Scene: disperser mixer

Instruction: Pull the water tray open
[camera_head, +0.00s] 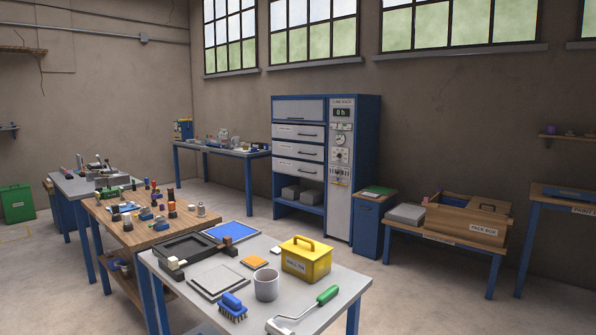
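A blue cabinet (367,165) stands against the back wall. It has a pale top panel (298,110) and several pale drawer fronts with dark handles below: an upper one (299,132), a middle one (299,152) and a lower one (299,173). All fronts look closed. Their small labels are too small to read, so I cannot tell which, if any, is the water tray. A control panel (341,140) with a display and dials is on the cabinet's right. Neither of my grippers is in view.
A grey table (335,290) in front holds a yellow box (306,259), a mug (266,285), a brush (232,306), a paint roller (305,310) and a black tray (185,247). A wooden table (130,234) stands left, a low bench with a crate (467,221) right. Floor before the cabinet looks clear.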

